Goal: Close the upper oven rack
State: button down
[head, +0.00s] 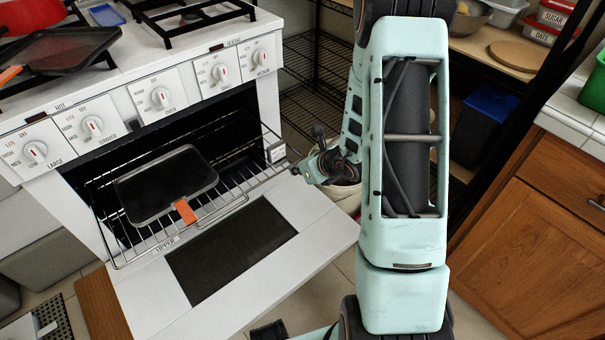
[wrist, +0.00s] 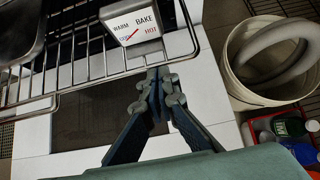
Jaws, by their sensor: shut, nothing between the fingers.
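The upper oven rack (head: 247,192) is a wire rack pulled out of the white oven over its lowered door (head: 313,232). A black tray (head: 166,183) with an orange handle grip lies on the rack. My gripper (head: 296,170) is at the rack's front right corner in the head view. In the wrist view my gripper (wrist: 158,76) is shut and empty, its fingertips close to the rack's front bar (wrist: 120,77). I cannot tell whether they touch it. A thermometer box (wrist: 133,22) marked WARM and BAKE sits on the rack near that corner.
A white bucket (wrist: 236,75) with a coiled grey hose stands right of the oven. A wooden cabinet (head: 535,250) is at the right. Black wire shelves (head: 315,70) stand behind. My arm hides part of the middle of the head view.

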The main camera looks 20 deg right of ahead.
aim_at(249, 129)
jog(key=shift+w, duration=0.15)
jog(key=w+a, duration=0.3)
jog(key=w, duration=0.3)
jog(key=w+a+p, duration=0.1)
jog(key=w+a, duration=0.1)
jog(key=w, duration=0.5)
jog(key=w+a+p, duration=0.1)
jog(key=w+a, duration=0.2)
jog(key=w, duration=0.4)
jog(key=shift+w+a+r, duration=0.1)
jog(key=shift+w+a, duration=0.15)
jog(key=shift+a, duration=0.1)
jog(key=shift+w+a+p, duration=0.25)
jog(key=shift+w+p, duration=0.15)
jog(key=shift+w, duration=0.2)
